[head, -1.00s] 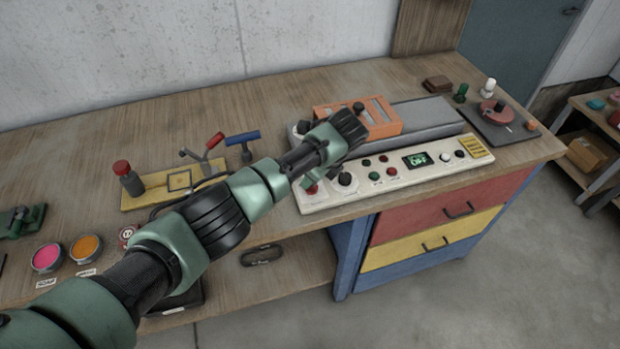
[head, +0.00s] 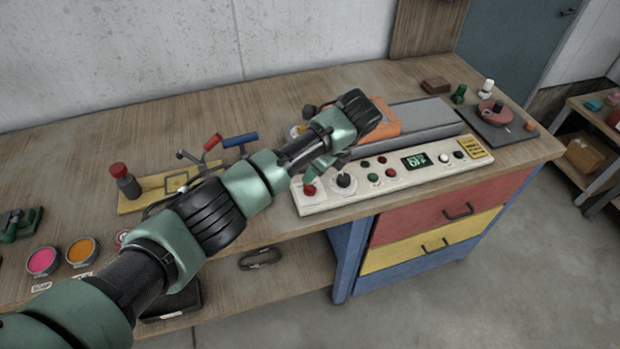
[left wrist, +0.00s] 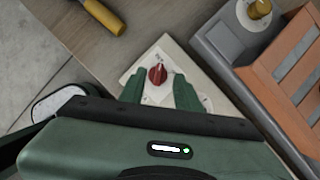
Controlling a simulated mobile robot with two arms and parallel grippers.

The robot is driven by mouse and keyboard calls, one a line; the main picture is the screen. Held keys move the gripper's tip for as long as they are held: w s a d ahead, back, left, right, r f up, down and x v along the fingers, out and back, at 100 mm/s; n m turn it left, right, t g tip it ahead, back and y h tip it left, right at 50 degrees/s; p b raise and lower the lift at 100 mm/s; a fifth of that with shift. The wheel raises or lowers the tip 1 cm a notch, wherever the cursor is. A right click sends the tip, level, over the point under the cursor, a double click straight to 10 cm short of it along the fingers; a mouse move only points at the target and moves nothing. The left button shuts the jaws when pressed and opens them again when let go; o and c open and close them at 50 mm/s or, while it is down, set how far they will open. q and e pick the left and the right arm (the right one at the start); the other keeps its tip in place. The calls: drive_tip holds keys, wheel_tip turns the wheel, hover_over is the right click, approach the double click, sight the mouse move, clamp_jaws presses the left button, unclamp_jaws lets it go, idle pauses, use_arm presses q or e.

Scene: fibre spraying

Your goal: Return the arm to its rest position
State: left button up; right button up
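My left gripper (head: 314,176) hangs over the left end of the white control panel (head: 400,178), fingers pointing down. In the left wrist view its two green fingers (left wrist: 160,92) are apart with nothing held between them. The red knob (left wrist: 157,75) on a white dial shows in the gap, just beyond the tips. In the head view the red knob (head: 309,190) lies just below the fingers. Whether they touch it I cannot tell. The green display (head: 414,160) is lit, its text too small to read surely. My right gripper is out of view.
The orange slatted block (head: 384,117) and grey machine bed stand behind the panel. A yellow tray (head: 133,201) with red and blue handled tools lies left. Pink (head: 43,261) and orange (head: 82,251) pots stand front left. Open bench lies behind the arm.

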use_arm(q)
drive_tip(key=shift+v, duration=1.15)
